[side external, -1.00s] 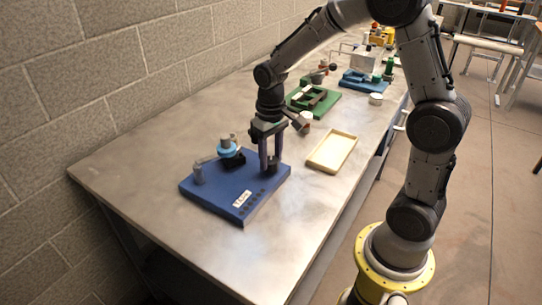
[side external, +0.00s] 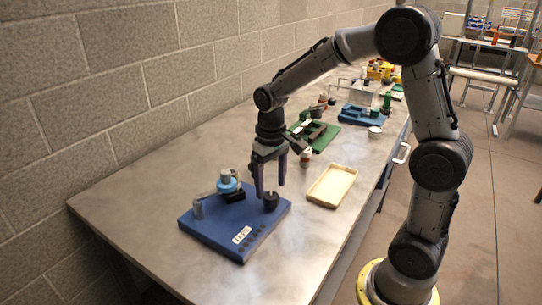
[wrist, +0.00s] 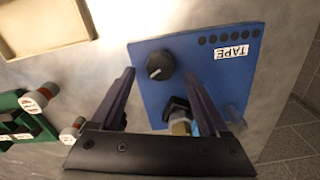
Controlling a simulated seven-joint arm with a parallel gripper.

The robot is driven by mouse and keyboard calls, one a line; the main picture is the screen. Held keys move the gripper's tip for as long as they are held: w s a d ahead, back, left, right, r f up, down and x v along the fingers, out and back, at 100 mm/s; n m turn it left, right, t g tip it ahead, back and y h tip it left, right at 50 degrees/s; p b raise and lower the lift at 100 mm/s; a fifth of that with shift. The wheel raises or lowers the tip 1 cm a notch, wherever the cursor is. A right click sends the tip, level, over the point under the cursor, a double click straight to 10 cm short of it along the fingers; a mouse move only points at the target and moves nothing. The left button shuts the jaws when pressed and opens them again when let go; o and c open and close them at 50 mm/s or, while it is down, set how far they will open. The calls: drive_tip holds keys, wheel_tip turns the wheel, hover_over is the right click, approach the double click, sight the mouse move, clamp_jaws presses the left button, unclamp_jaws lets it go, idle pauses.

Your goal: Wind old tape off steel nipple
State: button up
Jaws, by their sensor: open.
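A blue board (side external: 222,237) marked TAPE lies on the near part of the bench. On it, a grey nipple (side external: 226,174) stands in a black holder with a light-blue band (side external: 228,187) around it. My gripper (side external: 270,190) is open and empty, pointing down just above the knob. In the wrist view the knob lies ahead between the fingertips (wrist: 160,76).
A grey post (side external: 197,208) stands at the board's left corner. An empty cream tray (side external: 332,186) lies to the right. A green board (side external: 322,138) and a small red-and-white container (side external: 306,158) are behind my gripper. The block wall borders the bench's left side. Near bench metal is clear.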

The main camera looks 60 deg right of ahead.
sight(271, 196)
wheel_tip(271, 196, up, 11)
idle(0.3)
drive_tip(key=s+a+r+n+t, duration=0.1)
drive_tip(key=s+a+r+t, duration=0.3)
drive_tip(key=s, duration=0.5)
drive_tip(key=s+a+f+n+t, duration=0.1)
drive_tip(key=s+f+n, duration=0.1)
drive_tip(key=s+f, duration=0.3)
drive_tip(key=s, duration=0.4)
drive_tip(key=shift+s+t, duration=0.3)
